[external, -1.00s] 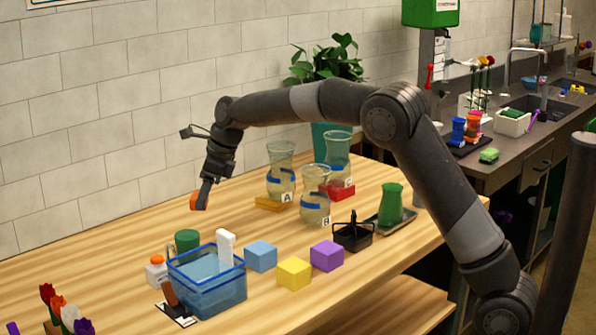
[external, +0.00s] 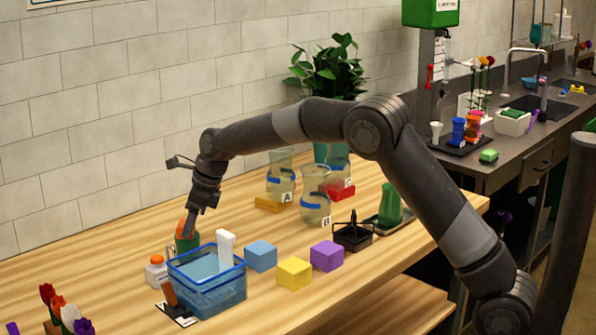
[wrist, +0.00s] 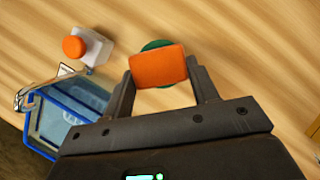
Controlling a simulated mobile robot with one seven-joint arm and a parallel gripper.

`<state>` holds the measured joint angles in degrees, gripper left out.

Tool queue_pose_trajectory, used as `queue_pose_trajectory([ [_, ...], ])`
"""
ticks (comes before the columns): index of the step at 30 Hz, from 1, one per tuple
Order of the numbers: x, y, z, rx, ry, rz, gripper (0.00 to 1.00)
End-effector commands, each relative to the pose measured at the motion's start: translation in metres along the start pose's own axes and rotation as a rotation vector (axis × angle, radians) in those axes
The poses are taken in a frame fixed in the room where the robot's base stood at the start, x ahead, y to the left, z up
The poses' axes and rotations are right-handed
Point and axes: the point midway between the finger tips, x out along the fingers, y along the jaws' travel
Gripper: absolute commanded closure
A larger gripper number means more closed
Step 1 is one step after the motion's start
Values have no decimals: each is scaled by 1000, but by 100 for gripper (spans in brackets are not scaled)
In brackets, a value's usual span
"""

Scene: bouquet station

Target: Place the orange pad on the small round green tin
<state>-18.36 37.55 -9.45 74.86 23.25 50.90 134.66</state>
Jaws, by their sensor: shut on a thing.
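The orange pad (wrist: 158,67) is held between the two fingers of my gripper (wrist: 160,80) in the wrist view. The small round green tin (external: 187,243) stands on the wooden table behind the blue basket. In the external view the orange pad (external: 182,227) is at the top of the tin, partly hidden by my gripper (external: 188,228). In the wrist view the green tin (wrist: 156,45) shows as a rim past the pad's upper edge, mostly covered by the pad. I cannot tell whether pad and tin touch.
A blue basket (external: 208,296) stands just in front of the tin. A white bottle with an orange cap (external: 157,272) is to the left. Blue (external: 260,255), yellow (external: 294,273) and purple (external: 327,255) blocks are to the right. The table behind the tin is clear.

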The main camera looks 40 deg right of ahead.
Motion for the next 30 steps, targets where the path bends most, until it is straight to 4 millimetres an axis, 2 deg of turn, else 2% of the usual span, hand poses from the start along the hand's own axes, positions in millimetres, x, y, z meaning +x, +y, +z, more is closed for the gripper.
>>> queue_pose_trajectory([
  [1, 1, 0, 0, 0, 1, 0, 45],
  [9, 1, 0, 0, 0, 0, 0, 24],
  [17, -2, 0, 1, 0, -1, 0, 24],
  [23, -30, 0, 2, 0, -3, -2, 24],
  [30, -82, 0, 2, 0, -4, -2, 24],
])
